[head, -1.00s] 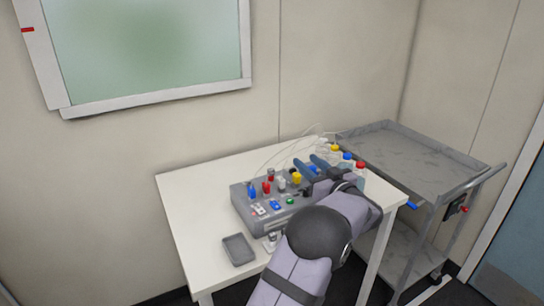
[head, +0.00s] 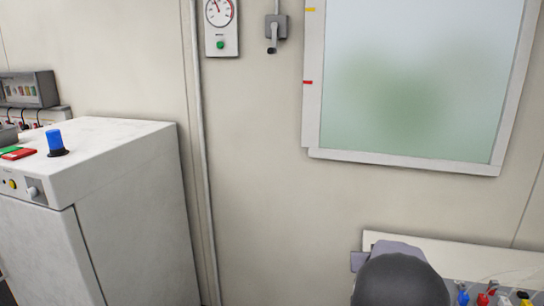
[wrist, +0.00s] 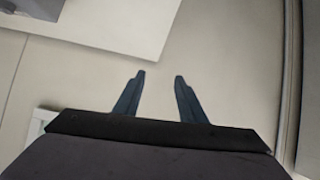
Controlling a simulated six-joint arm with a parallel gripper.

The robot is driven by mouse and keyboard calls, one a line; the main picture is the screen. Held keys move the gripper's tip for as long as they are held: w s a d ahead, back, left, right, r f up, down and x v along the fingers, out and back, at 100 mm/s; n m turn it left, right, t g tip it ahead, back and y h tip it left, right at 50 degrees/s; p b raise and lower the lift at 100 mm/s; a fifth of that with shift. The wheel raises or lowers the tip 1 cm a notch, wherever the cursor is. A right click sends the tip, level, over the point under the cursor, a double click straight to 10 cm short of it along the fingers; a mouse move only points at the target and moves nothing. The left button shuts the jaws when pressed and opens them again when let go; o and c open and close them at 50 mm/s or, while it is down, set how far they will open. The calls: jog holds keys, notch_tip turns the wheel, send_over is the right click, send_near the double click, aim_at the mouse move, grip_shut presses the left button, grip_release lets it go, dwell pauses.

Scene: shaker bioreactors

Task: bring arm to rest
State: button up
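My gripper (wrist: 159,76) shows in the wrist view with its two dark blue fingers spread apart and nothing between them. Beyond the fingers is the plain beige wall. In the head view my arm rises at the bottom right, and its dark joint hides part of the white table (head: 385,240). The gripper's fingers do not show in the head view.
On the table at the lower right are coloured caps, among them a blue one (head: 463,298) and a red one (head: 483,299). A white cabinet (head: 140,215) with a blue beacon (head: 56,141) stands at left.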

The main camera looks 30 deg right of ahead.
jog(key=a+f+n+g+y+p, duration=0.1)
jog(key=a+f+n+g+y, duration=0.1)
jog(key=a, duration=1)
jog(key=a+f+n+g+y+p, duration=0.1)
jog(key=a+f+y, duration=0.15)
jog(key=a, duration=0.95)
jog(key=s+a+f+n+g+y+p, duration=0.1)
jog(key=s+a+n+g, duration=0.1)
jog(key=s+a, duration=0.5)
jog(key=s+a+f+n+g+y+p, duration=0.1)
jog(key=s+a+n+g+y, duration=0.1)
jog(key=s+a, duration=0.6)
jog(key=a+g, duration=0.1)
jog(key=a, duration=0.3)
jog(key=shift+a+f+n, duration=0.3)
jog(key=shift+a+n, duration=0.05)
jog(key=shift+n, duration=0.05)
